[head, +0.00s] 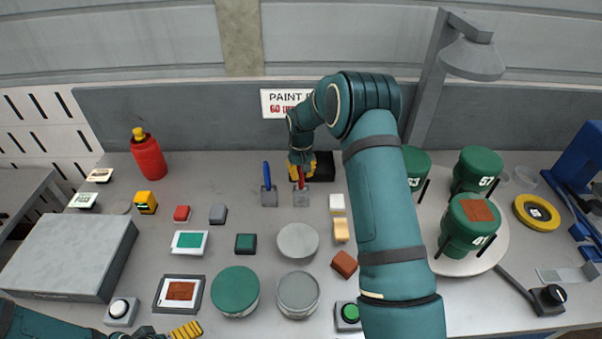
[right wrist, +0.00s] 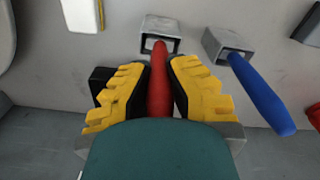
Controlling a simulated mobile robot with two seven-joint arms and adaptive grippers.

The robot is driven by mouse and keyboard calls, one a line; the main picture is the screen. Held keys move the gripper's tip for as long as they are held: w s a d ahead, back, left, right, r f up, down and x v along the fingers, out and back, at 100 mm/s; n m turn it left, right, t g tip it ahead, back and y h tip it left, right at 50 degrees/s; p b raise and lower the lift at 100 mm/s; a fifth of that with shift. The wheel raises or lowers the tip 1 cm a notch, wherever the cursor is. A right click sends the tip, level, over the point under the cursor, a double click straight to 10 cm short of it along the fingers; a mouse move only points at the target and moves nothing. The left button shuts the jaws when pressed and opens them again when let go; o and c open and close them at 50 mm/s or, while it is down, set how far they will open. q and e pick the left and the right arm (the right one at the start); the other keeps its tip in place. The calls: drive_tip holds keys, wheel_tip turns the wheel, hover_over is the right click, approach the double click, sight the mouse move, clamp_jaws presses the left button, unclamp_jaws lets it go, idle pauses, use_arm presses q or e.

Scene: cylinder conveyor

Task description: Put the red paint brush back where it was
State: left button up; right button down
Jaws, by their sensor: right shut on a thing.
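The red paint brush (head: 300,178) is between the yellow fingers of my right gripper (head: 302,168), at the back middle of the table. In the right wrist view the fingers (right wrist: 160,85) are shut on its red handle (right wrist: 159,88). The handle's far end meets the opening of a small grey holder (right wrist: 158,30), also in the head view (head: 301,199). I cannot tell how deep the brush sits. My left gripper (head: 186,330) shows only partly at the bottom edge; its jaw state is unclear.
A blue brush (head: 267,174) stands in a neighbouring grey holder (head: 269,198), close to the right gripper. Round cans (head: 235,290), small coloured blocks (head: 344,264) and a green button (head: 349,313) lie in front. Green pots (head: 470,222) stand on a round turntable at right.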

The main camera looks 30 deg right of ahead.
drive_tip(key=shift+f, duration=0.2)
drive_tip(key=c, duration=1.1)
unclamp_jaws()
drive_tip(key=shift+f, duration=0.1)
wheel_tip(320, 180, up, 12)
drive_tip(key=shift+s+r, duration=0.1)
drive_tip(key=shift+r, duration=0.1)
